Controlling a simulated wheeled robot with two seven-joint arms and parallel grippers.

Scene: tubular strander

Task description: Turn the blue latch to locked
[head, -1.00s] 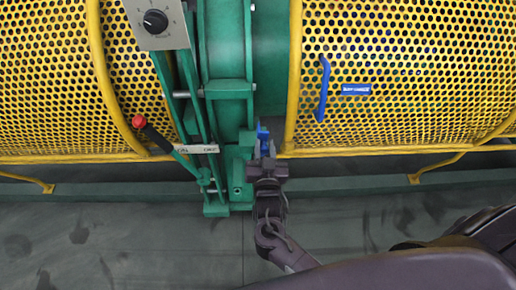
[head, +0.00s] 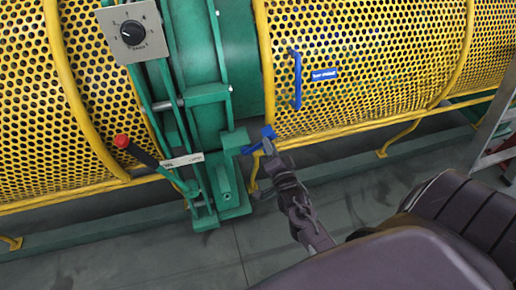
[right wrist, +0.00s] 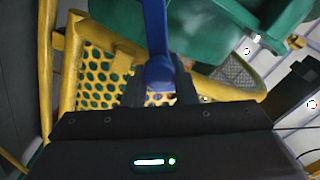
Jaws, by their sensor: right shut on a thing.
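The blue latch (head: 260,139) sits at the lower edge of the yellow perforated guard, beside the green frame. In the head view it lies slanted, its left end near a green block. My right gripper (head: 270,150) is shut on the latch from below right. In the right wrist view the blue latch (right wrist: 158,68) runs from the top down between the fingers, which hide part of it. My left gripper is not in view.
The yellow perforated guard (head: 370,70) carries a blue handle (head: 296,80) and a blue label (head: 325,74). Left are a green frame (head: 215,95), a grey dial box (head: 130,32) and a red-knobbed lever (head: 121,141). A grey ladder-like frame (head: 492,145) stands at right. Dark floor lies in front.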

